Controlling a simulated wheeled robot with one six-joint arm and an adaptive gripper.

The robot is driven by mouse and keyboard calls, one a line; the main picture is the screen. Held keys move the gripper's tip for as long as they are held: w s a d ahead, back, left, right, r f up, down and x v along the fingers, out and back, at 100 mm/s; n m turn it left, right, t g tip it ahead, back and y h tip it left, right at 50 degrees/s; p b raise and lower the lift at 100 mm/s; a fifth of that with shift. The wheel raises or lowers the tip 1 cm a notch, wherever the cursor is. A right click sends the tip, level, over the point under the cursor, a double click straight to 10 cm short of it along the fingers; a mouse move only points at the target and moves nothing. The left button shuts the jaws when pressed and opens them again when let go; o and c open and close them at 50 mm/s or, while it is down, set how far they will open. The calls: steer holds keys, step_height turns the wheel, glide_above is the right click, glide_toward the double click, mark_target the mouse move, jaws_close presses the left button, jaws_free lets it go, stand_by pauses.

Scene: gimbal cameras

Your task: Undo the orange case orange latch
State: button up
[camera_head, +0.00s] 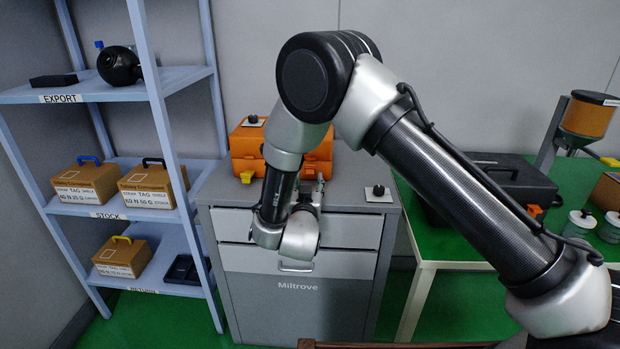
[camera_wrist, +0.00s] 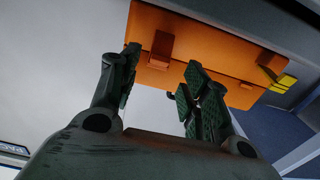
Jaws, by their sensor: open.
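The orange case (camera_head: 285,145) sits on top of the grey drawer cabinet, partly hidden behind my arm in the head view. In the wrist view the case (camera_wrist: 205,35) shows its front, with an orange latch (camera_wrist: 160,47) and a yellow latch (camera_wrist: 272,76). The yellow latch also shows in the head view (camera_head: 246,177), at the case's front left.
The grey cabinet (camera_head: 300,312) has light drawers at its front. A small black knob on a plate (camera_head: 378,192) is on its top right. A shelf rack (camera_head: 150,95) stands left, a green table (camera_head: 455,238) with a black case (camera_head: 500,185) right.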

mark_target(310, 174)
steer(key=shift+w, duration=2.3)
steer(key=c, duration=0.9)
steer(key=shift+s+f+t, duration=0.15)
steer(key=shift+f+t, duration=0.45)
steer(key=shift+t, duration=0.1)
steer(key=shift+f+t, duration=0.35)
steer(key=shift+t, duration=0.45)
steer(key=shift+s, duration=0.1)
steer(key=o, duration=0.9)
